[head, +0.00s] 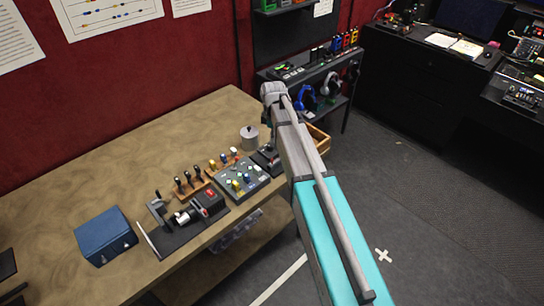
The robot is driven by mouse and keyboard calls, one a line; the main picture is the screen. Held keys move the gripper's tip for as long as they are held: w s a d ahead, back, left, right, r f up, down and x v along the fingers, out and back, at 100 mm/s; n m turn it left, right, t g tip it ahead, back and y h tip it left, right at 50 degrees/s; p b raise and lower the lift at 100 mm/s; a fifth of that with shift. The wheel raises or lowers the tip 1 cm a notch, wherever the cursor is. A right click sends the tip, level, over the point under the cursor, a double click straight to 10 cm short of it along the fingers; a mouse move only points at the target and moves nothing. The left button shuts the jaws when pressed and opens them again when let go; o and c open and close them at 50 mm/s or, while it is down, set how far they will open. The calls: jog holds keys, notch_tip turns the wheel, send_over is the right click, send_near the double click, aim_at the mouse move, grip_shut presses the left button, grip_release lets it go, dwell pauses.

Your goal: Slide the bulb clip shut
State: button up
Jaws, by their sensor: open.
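A dark base plate (176,238) lies near the front edge of the wooden table. On it are a small upright grey bracket (157,209), a short pale metallic cylinder (183,217) and a black box with a red top (210,198). The bulb clip seems to be part of this group, but it is too small to tell which part it is or whether it is open or shut. My gripper cannot be made out; the arm hides that area.
The wooden table (110,160) is clear behind the devices. A blue box (105,236) stands left of the plate. A button panel (240,181), racks of coloured-top plungers (222,160) and a grey canister (249,137) stand to its right. Shelves (318,75) stand beyond.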

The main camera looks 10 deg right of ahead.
jog(key=shift+w+a+r+n, duration=0.1)
jog(key=shift+w+a+n, duration=0.1)
jog(key=shift+w+n, duration=0.15)
jog(key=shift+f, duration=0.2)
notch_tip(320, 180, down, 13)
jog(key=b, duration=1.3)
jog(key=shift+f+b, duration=0.15)
jog(key=shift+b, duration=0.25)
grip_shut()
dwell(0.4)
